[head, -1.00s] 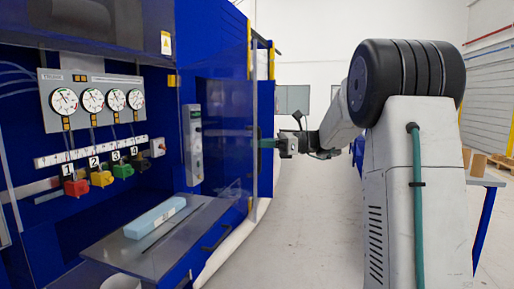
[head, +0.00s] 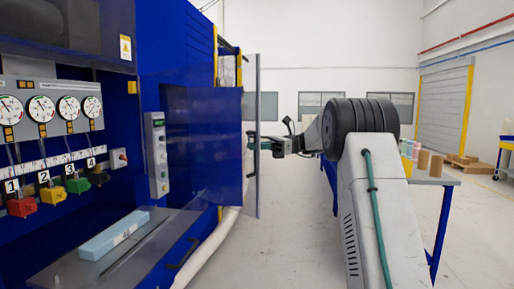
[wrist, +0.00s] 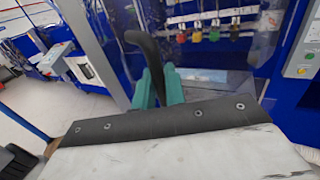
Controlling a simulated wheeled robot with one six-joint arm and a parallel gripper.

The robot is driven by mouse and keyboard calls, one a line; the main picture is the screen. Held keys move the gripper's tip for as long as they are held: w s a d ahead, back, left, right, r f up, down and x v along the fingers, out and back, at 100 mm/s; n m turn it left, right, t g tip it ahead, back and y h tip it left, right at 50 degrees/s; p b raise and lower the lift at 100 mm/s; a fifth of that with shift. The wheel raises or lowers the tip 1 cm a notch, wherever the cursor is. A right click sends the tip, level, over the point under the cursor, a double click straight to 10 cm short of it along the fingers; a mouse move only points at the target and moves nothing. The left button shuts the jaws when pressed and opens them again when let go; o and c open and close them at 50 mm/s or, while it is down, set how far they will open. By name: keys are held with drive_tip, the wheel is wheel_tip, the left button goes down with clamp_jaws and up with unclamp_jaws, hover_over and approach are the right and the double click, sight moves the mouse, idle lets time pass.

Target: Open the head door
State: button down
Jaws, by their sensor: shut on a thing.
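The transparent head door (head: 251,190) shows as a narrow upright panel, seen nearly edge-on, standing out from the right side of the blue machine. My gripper (head: 254,143) is at this panel, about halfway up, with its teal fingers at the door's handle. In the wrist view my gripper (wrist: 158,80) is shut on the dark curved handle (wrist: 142,42), whose upper end rises past the fingers. The exact hinge line cannot be made out.
The blue machine (head: 192,60) fills the left, with gauges, coloured valves (head: 78,184) and a light-blue foam block (head: 115,233) on its bed. A blue-legged table (head: 437,179) with boxes stands right, behind my arm. Clear floor (head: 285,240) lies between machine and arm.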

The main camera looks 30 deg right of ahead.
drive_tip(key=shift+w+a+r, duration=0.1)
drive_tip(key=c, duration=1.5)
unclamp_jaws()
drive_tip(key=shift+w+a, duration=0.1)
drive_tip(key=shift+c, duration=0.2)
drive_tip(key=v, duration=0.8)
